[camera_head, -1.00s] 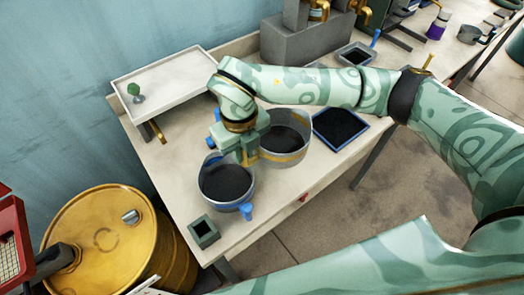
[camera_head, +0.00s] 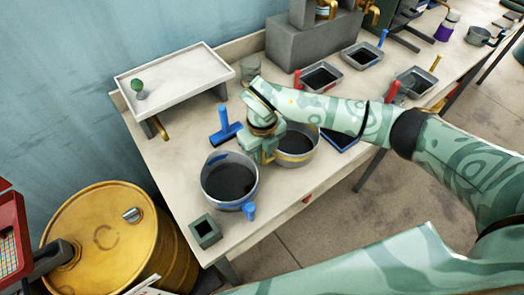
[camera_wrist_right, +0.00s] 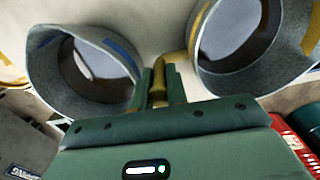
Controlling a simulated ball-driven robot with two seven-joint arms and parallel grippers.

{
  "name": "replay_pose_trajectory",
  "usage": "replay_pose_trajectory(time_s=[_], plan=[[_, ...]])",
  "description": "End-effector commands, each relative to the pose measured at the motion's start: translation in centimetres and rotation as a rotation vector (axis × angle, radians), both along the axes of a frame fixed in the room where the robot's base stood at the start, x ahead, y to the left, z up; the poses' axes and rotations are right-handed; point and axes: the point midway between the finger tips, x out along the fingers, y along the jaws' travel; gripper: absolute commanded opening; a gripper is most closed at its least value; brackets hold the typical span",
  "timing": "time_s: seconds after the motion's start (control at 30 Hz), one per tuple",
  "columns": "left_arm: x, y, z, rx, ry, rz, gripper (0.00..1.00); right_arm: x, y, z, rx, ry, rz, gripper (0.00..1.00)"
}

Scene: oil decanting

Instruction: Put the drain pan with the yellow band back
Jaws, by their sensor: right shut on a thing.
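The drain pan with the yellow band (camera_head: 297,157) is a round grey pan with a dark inside, standing on the workbench. My right forearm hides its far side. My right gripper (camera_head: 268,156) is at its left side, between it and a similar pan with a blue band (camera_head: 230,200). In the right wrist view, my right gripper (camera_wrist_right: 161,85) is shut on a yellow handle (camera_wrist_right: 160,78). The handle reaches toward the yellow-banded pan (camera_wrist_right: 238,50), at the right there. The blue-banded pan (camera_wrist_right: 75,85) is at the left. My left gripper is not in view.
A blue T-shaped tool (camera_head: 225,130) lies behind the pans. A small square container (camera_head: 205,232) is at the front. A raised white tray (camera_head: 165,88) stands at the back left. Trays with coloured handles (camera_head: 320,78) line the right. A yellow drum (camera_head: 105,235) stands lower left.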

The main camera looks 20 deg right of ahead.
Motion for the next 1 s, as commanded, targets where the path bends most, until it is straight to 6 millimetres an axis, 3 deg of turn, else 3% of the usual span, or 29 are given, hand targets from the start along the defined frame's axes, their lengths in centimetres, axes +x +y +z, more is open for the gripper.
replay_pose_trajectory(time_s=[0.2,0.23,0.57,0.73,1.0], plan=[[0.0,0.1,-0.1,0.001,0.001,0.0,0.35,0.0,0.0,-0.3,0.0,0.0,-0.001,0.0],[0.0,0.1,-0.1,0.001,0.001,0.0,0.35,0.0,0.0,-0.3,0.0,0.001,-0.001,0.23],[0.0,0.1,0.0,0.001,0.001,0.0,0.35,0.0,0.0,0.0,0.0,0.0,-0.001,0.24],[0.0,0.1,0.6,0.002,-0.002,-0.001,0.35,0.1,-0.1,2.6,-0.002,-0.005,-0.001,0.24],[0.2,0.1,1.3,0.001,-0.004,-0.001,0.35,0.1,0.0,9.0,0.0,-0.005,-0.001,0.24]])
